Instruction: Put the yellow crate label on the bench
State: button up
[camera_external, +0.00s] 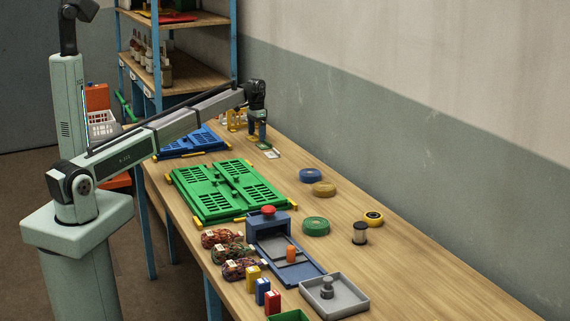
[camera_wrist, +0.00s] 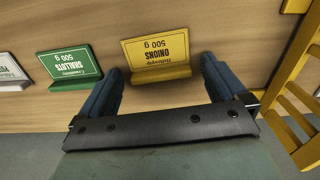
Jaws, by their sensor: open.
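The yellow crate label (camera_wrist: 157,53) reads "ONIONS 500 g" and has a sloped face on a small yellow foot. In the wrist view it is on the wooden bench top (camera_wrist: 200,20), between and just beyond my gripper's fingertips. My gripper (camera_wrist: 160,72) is open, with one blue finger on each side of the label and nothing held. In the external view my gripper (camera_external: 257,138) is low over the far part of the bench. I cannot make out the yellow label there; the gripper seems to hide it.
A green label (camera_wrist: 70,65) and a white label (camera_wrist: 10,72) stand left of the yellow one. A yellow slatted rack (camera_wrist: 297,110) is close on the right. Blue (camera_external: 195,142) and green (camera_external: 215,190) flat crates lie nearer. The bench's right side has tape rolls and some clear room.

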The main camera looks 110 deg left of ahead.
aim_at(257, 134)
notch_tip(257, 134, up, 12)
jog(key=shift+r, duration=0.15)
dwell(0.6)
